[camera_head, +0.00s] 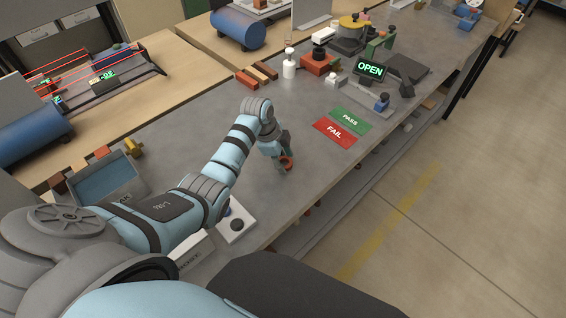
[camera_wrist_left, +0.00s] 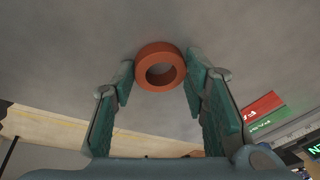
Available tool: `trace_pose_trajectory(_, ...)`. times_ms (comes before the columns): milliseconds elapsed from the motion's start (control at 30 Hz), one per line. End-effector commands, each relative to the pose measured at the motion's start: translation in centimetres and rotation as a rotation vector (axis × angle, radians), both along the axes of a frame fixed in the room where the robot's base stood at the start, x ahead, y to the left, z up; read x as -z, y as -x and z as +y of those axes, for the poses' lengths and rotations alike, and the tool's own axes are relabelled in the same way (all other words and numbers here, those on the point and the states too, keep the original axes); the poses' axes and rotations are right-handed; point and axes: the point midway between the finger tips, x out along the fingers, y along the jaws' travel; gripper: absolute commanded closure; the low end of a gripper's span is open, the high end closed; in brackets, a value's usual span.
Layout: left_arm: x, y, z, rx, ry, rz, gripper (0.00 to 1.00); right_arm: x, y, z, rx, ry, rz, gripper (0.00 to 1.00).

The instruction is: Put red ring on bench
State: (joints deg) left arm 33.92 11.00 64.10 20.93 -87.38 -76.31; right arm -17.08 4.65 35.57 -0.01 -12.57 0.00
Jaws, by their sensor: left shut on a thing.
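The red ring (camera_wrist_left: 160,67) is an orange-red ring with a round hole. In the left wrist view it sits between the fingertips of my left gripper (camera_wrist_left: 161,80), which is shut on it. In the head view the ring (camera_head: 287,162) shows small at the tip of my left gripper (camera_head: 284,160), at or just above the grey bench (camera_head: 345,178). I cannot tell if it touches the surface. My right gripper is not in view.
A green PASS mat (camera_head: 350,119) and a red FAIL mat (camera_head: 335,133) lie right of the gripper. Several red and brown bricks (camera_head: 257,75) lie behind it. A lit OPEN sign (camera_head: 370,68) stands further back. The bench around the ring is clear.

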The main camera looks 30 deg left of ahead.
Motion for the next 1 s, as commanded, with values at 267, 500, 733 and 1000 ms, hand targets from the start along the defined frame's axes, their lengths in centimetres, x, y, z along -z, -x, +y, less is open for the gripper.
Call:
trace_pose_trajectory(267, -0.1, 0.0, 0.0, 0.0, 0.0, 0.0, 0.52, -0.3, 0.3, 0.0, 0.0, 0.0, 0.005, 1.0)
trace_pose_trajectory(500, -0.2, 0.0, 0.0, 0.0, 0.0, 0.0, 0.39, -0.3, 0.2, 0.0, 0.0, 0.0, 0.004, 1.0)
trace_pose_trajectory(733, -0.8, 0.0, 0.0, 0.0, -0.001, -0.002, 0.39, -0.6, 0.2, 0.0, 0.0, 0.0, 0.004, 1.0)
trace_pose_trajectory(1000, -7.0, 1.2, 1.3, 0.0, -0.002, -0.007, 0.39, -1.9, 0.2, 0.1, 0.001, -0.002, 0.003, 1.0)
